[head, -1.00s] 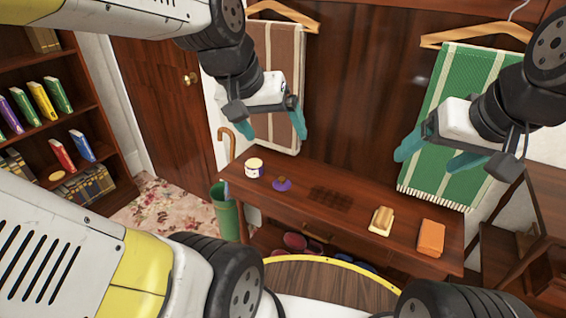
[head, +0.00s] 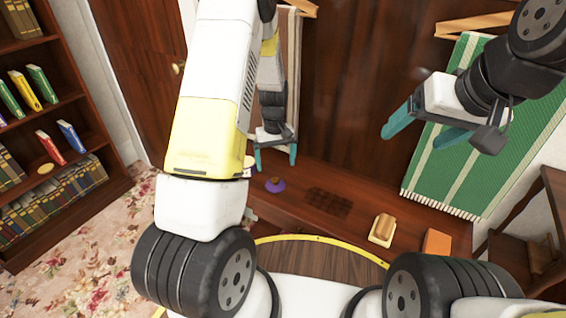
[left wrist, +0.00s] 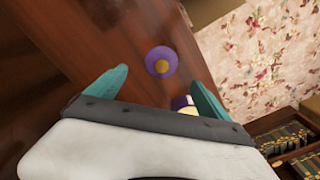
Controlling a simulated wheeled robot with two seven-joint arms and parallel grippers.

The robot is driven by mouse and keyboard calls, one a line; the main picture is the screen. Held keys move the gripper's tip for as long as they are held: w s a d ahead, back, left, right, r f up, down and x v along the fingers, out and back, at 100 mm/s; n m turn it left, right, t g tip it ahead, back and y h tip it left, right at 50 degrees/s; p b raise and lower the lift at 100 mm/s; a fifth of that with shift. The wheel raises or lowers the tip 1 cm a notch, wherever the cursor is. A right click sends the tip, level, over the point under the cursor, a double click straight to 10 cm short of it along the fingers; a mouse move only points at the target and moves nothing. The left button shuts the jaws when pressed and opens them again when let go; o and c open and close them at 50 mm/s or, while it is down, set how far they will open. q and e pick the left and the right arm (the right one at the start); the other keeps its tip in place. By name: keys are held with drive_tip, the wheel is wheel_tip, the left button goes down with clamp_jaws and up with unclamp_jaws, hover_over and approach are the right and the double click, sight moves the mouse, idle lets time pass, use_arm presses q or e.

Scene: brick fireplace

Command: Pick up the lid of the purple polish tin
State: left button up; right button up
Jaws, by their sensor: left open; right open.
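A small round purple lid (head: 275,185) with a knob on top lies on the wooden table. In the left wrist view the lid (left wrist: 160,62) shows from above, between and beyond the fingertips. The tin (head: 249,163), pale with a dark band, stands left of it, mostly hidden by my left arm. In the left wrist view the tin (left wrist: 181,102), purple and cream, is partly behind one finger. My left gripper (head: 276,160) is open and empty, pointing down above the lid, apart from it. My right gripper (head: 414,140) is open and empty, in front of the green towel.
On the table (head: 350,187) a dark checkered patch lies right of the lid. A wooden brush (head: 382,230) and an orange block (head: 437,242) are further right. A green striped towel (head: 500,130) hangs at the right. A bookshelf (head: 50,130) stands at the left.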

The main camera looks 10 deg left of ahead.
sight(275, 179)
use_arm(q)
wheel_tip(275, 179, down, 8)
drive_tip(key=shift+s+a+f, duration=0.1)
drive_tip(key=shift+f, duration=0.05)
drive_tip(key=c, duration=1.6)
